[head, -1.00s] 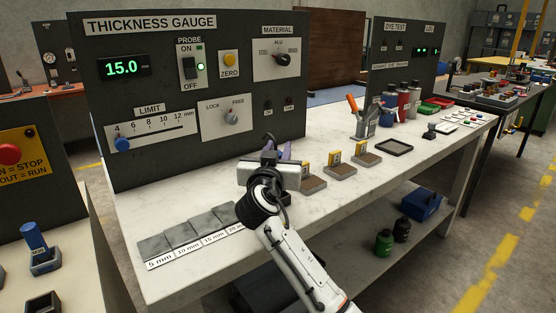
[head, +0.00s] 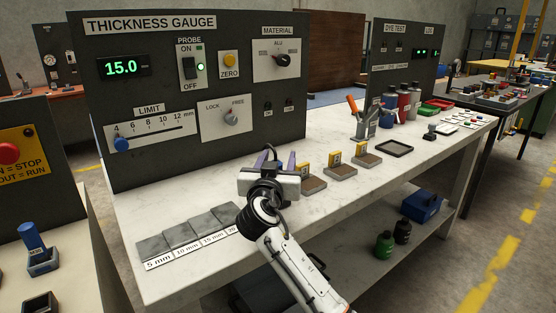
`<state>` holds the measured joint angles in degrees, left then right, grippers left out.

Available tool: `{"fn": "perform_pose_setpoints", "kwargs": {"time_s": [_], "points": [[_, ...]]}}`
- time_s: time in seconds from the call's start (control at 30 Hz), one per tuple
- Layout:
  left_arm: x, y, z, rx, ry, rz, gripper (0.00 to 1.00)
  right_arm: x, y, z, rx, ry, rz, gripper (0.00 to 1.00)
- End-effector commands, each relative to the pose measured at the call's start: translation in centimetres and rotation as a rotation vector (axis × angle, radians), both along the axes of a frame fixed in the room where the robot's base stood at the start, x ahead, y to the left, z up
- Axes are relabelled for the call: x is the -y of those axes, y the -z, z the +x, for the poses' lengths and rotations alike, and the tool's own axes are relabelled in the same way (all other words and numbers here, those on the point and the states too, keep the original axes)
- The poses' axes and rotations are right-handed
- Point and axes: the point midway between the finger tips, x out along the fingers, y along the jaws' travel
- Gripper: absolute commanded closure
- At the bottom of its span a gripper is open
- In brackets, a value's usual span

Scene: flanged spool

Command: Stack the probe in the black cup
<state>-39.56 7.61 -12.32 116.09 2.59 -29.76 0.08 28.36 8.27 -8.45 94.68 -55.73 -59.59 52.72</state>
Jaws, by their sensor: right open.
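My right gripper (head: 268,160) is over the white worktop in front of the thickness gauge panel (head: 200,80). It is open, with its purple fingers apart and pointing away from the camera. A dark curved piece (head: 269,150) shows between the fingers; I cannot tell whether it is the probe, its cable or part of my gripper. I cannot make out the probe or the black cup for certain; the gripper and wrist hide part of the worktop. My left gripper is not in view.
Grey thickness blocks (head: 183,234) lie left of my wrist. Brown blocks with yellow tags (head: 335,170) stand to the right, before a black tray (head: 394,148). A holder with an orange-handled tool (head: 362,120) and bottles (head: 404,100) stand behind. Bare worktop lies left of the gripper.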

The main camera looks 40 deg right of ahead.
Motion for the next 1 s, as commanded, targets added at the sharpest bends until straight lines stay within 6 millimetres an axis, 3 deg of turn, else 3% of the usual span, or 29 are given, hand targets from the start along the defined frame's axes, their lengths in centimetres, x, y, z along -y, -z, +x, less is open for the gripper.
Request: {"fn": "perform_pose_setpoints", "kwargs": {"time_s": [0.2,0.27,0.7,1.0], "points": [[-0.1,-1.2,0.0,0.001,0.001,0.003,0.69,0.1,-1.2,0.0,-0.001,0.001,-0.002,0.56],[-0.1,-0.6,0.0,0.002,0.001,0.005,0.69,-0.9,-0.5,-0.8,0.000,-0.004,0.001,0.56],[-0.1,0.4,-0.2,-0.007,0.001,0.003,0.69,-7.0,-0.5,-7.4,0.001,-0.002,0.002,0.56],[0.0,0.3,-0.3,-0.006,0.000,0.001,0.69,-8.2,-0.6,-8.8,0.000,0.001,0.000,0.56]]}}
